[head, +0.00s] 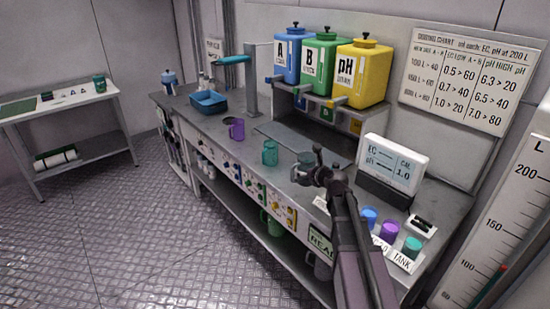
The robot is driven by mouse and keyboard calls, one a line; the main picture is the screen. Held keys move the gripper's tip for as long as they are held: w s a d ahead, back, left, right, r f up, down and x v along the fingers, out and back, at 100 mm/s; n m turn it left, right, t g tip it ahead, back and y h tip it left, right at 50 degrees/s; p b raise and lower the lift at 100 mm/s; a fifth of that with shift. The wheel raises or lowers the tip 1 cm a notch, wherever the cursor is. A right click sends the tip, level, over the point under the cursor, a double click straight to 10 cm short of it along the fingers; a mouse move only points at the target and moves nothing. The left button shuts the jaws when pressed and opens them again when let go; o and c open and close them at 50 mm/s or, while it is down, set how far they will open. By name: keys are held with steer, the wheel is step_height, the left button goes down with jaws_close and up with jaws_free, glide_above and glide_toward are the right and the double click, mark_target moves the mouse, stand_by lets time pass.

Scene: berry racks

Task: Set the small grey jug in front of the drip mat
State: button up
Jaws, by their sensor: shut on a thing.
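My gripper (311,172) is above the right half of the bench, left of the white meter. It is shut on what looks like the small grey jug (304,159), which shows just behind and left of the fingers. The fingers and wrist hide much of the jug, and I cannot tell whether its base touches the bench. The drip mat appears to be the long flat grey strip (275,132) below the blue, green and yellow containers. The jug is near the right end of this strip.
A teal jug (270,152) and a purple jug (236,128) stand on the bench left of my gripper. The EC/pH meter (392,164) is close on the right. Small coloured cups (390,230) stand at the near right. A blue tray (209,102) is farther left.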

steer(key=shift+d, duration=0.2)
steer(key=shift+w, duration=0.1)
steer(key=shift+w, duration=0.25)
steer(key=w+a+f+b, duration=0.1)
steer(key=w+a, duration=0.1)
steer(key=w, duration=1.3)
steer(key=shift+a+n+y, duration=0.15)
steer(key=shift+n+y, duration=0.15)
steer(key=shift+f, duration=0.1)
step_height(320, 180, down, 6)
steer(key=b, duration=0.6)
steer(key=shift+f, duration=0.1)
steer(key=shift+b, duration=0.3)
steer(key=shift+f+b, duration=1.8)
steer(key=shift+f, duration=0.05)
